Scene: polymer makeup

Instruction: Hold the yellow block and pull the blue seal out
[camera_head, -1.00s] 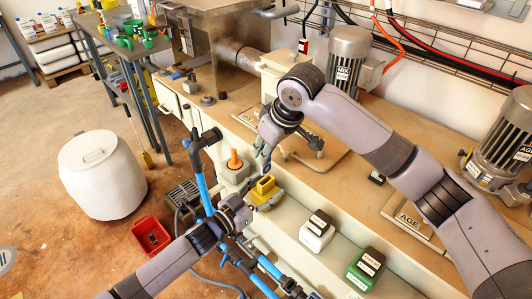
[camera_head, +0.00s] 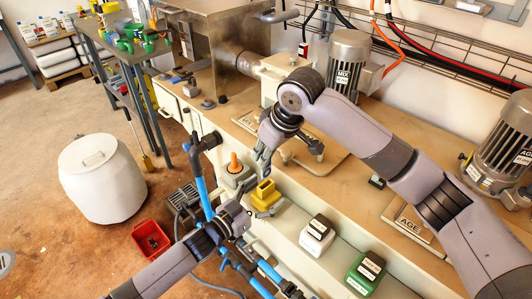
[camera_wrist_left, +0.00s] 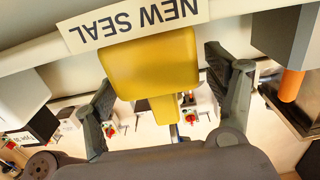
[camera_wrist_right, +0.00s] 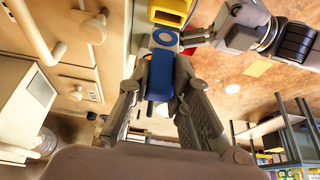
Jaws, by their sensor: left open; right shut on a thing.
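The yellow block (camera_head: 264,194) sits on the pale ledge in the middle of the head view. My left gripper (camera_head: 246,206) is open beside it. In the left wrist view, the yellow block (camera_wrist_left: 150,65) shows between the two spread fingers, under a "NEW SEAL" label (camera_wrist_left: 130,20). My right gripper (camera_head: 263,168) is above the block, pointing down. In the right wrist view it is shut on the blue seal (camera_wrist_right: 160,80), whose round end points toward the yellow block (camera_wrist_right: 170,10). Whether the seal still touches the block cannot be told.
A grey box with an orange plug (camera_head: 234,163) stands left of the block. Blue pipes (camera_head: 202,188) rise close to my left arm. Black-topped white (camera_head: 317,235) and green (camera_head: 365,272) containers stand to the right on the ledge. Motors (camera_head: 348,62) line the back.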

